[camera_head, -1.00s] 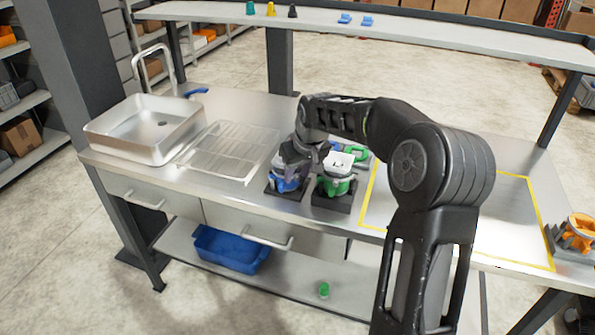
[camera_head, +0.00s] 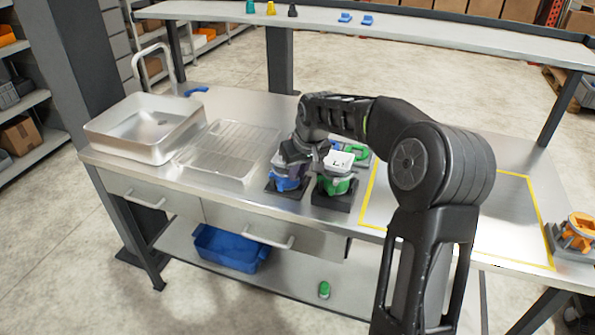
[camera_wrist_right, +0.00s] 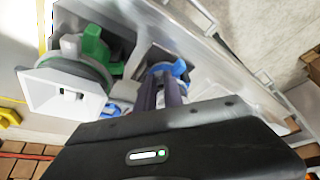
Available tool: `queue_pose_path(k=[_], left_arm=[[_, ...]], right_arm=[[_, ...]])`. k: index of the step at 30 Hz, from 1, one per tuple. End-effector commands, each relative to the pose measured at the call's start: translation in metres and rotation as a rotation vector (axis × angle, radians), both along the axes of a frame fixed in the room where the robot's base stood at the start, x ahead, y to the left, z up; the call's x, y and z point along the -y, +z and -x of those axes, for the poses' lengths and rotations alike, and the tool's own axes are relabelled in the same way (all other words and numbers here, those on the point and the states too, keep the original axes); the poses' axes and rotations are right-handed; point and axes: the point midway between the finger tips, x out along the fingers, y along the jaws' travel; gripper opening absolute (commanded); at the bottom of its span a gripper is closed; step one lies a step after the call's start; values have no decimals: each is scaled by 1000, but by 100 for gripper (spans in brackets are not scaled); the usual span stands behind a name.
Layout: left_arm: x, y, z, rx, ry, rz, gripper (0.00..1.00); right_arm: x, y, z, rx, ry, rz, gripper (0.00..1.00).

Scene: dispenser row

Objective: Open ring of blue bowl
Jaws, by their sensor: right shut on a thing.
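The blue bowl (camera_head: 284,184) sits low in a dark square base on the steel counter, left of the green one. My right gripper (camera_head: 291,166) is over it from above and covers its upper part. In the right wrist view, my right gripper's two dark fingers (camera_wrist_right: 163,93) are close together at the blue bowl's ring, next to a blue lug (camera_wrist_right: 172,68). The fingers hide most of the ring, so its turn angle cannot be told. My left gripper is not in view.
A green bowl unit (camera_head: 336,185) with a white square top (camera_head: 339,160) stands close on the right. A drying rack (camera_head: 228,150) and sink (camera_head: 145,127) are to the left. An orange unit (camera_head: 577,233) is at the far right. The yellow-framed area (camera_head: 500,215) is clear.

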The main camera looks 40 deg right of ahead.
Motion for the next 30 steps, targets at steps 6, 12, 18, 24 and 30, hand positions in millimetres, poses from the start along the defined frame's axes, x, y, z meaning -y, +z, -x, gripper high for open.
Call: queue_pose_path(k=[6, 12, 18, 24, 30], left_arm=[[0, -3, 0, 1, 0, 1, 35], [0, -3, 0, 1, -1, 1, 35], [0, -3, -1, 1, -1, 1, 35], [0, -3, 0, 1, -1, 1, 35], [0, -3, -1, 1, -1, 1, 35]], right_arm=[[7, -1, 1, 0, 89, -1, 0], [9, 0, 1, -1, 139, 0, 0], [9, -1, 1, -2, 139, 0, 13], [9, -1, 1, -1, 138, 0, 30], [9, 0, 1, -1, 138, 0, 35]])
